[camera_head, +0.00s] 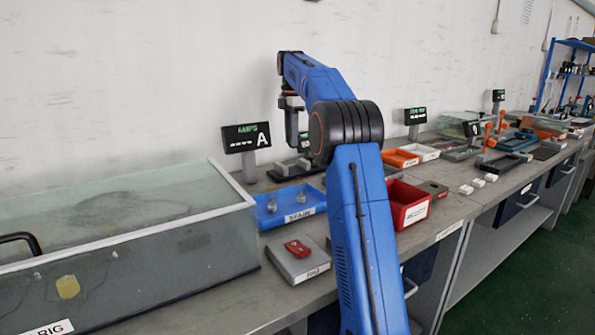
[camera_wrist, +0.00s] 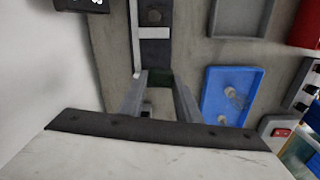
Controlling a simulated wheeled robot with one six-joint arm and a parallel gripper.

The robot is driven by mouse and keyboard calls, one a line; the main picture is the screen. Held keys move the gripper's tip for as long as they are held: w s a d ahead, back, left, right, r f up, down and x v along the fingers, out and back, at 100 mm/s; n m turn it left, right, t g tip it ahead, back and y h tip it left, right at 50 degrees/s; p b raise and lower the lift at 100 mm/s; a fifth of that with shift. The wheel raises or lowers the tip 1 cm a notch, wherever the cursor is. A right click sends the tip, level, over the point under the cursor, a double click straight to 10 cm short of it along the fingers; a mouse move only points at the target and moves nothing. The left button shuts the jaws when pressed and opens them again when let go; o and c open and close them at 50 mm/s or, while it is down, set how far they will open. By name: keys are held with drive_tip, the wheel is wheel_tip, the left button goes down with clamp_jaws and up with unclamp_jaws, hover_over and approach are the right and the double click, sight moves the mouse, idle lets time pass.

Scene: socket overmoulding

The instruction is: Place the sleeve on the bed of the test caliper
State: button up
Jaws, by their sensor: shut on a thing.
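My gripper (camera_wrist: 160,84) points down, its two grey fingers shut on a small dark piece (camera_wrist: 160,77), seemingly the sleeve, mostly hidden between the fingertips. In the head view my gripper (camera_head: 292,140) hangs behind the blue tray; the held piece cannot be made out there. The test caliper, seemingly the grey and dark device (camera_head: 290,168), stands below my gripper by the wall. In the wrist view the caliper (camera_wrist: 154,50) lies just beyond the fingertips, a long dark bar with pale crosspieces. I cannot tell whether the piece touches its bed.
A blue tray (camera_head: 264,219) with two grey fittings stands in front of the caliper. Display A (camera_head: 247,137) stands to its left, close to my gripper. A glass-walled tank (camera_head: 150,265) fills the left. A grey block with a red part (camera_head: 298,248) and a red bin (camera_head: 400,210) stand nearby.

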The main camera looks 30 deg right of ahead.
drive_tip(key=shift+w+d+n, duration=0.45)
drive_tip(key=shift+w+n, duration=0.05)
drive_tip(key=shift+n, duration=0.1)
drive_tip(key=shift+w+d+f, duration=0.1)
drive_tip(key=shift+f, duration=4.95)
drive_tip(key=o, duration=1.1)
drive_tip(key=shift+f, duration=0.1)
wheel_tip(320, 180, up, 12)
drive_tip(key=shift+r, duration=0.1)
